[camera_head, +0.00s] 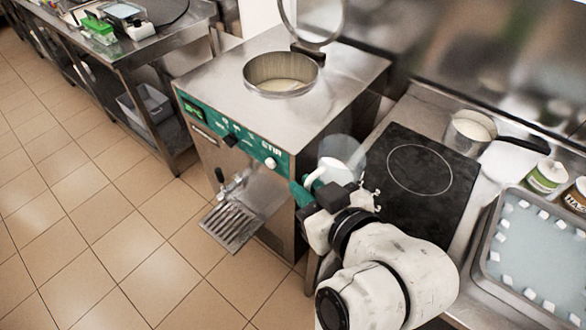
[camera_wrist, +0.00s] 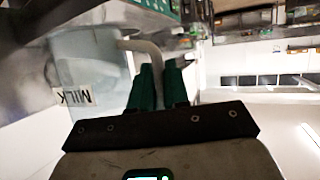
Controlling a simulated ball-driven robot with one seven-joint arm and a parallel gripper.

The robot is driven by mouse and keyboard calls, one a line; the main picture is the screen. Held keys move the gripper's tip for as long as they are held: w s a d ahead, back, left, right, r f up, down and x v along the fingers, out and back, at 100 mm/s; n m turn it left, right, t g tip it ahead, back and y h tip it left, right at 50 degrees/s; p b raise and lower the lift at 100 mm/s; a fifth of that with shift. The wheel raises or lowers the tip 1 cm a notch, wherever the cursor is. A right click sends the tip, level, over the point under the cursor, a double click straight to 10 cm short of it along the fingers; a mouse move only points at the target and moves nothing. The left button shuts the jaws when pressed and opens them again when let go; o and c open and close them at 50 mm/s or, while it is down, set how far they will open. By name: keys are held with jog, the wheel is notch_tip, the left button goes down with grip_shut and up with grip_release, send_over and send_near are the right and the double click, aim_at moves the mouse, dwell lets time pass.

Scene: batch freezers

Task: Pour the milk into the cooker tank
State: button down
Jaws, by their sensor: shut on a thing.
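A translucent milk pitcher (camera_head: 346,150) is in front of the right side of the steel machine, below its top. My gripper (camera_head: 308,190) is shut on its white handle. In the wrist view the green fingers (camera_wrist: 158,85) close around the handle of the pitcher (camera_wrist: 95,62), whose MILK label reads upside down. How much milk is in it I cannot tell. The cooker tank (camera_head: 297,88) is the round opening in the machine's top, up and left of my gripper. Pale content shows inside it. Its round lid (camera_head: 316,44) stands raised behind.
A black cooktop (camera_head: 420,183) lies right of the machine. A saucepan (camera_head: 470,132) with pale content, small tubs (camera_head: 547,177) and a steel tray (camera_head: 483,262) are farther right. A drip grate (camera_head: 232,228) juts from the machine's front. Tiled floor at left is clear.

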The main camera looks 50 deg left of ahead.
jog(key=w+d+f+m+t+h, duration=0.2)
jog(key=d+f, duration=0.7)
jog(key=d, duration=0.5)
jog(key=w+d+f+m+t+h, duration=0.3)
jog(key=d+f+m+t+h, duration=0.2)
jog(key=d, duration=0.9)
jog(key=w+d+f+m+t+h, duration=0.3)
jog(key=d+f+m+h, duration=0.3)
jog(key=d+f+m, duration=0.3)
jog(key=shift+w+d+f+t+h, duration=0.25)
jog(key=shift+d+f+t, duration=0.35)
jog(key=shift+d+f, duration=2.1)
jog(key=shift+d+r, duration=0.2)
jog(key=shift+r, duration=0.2)
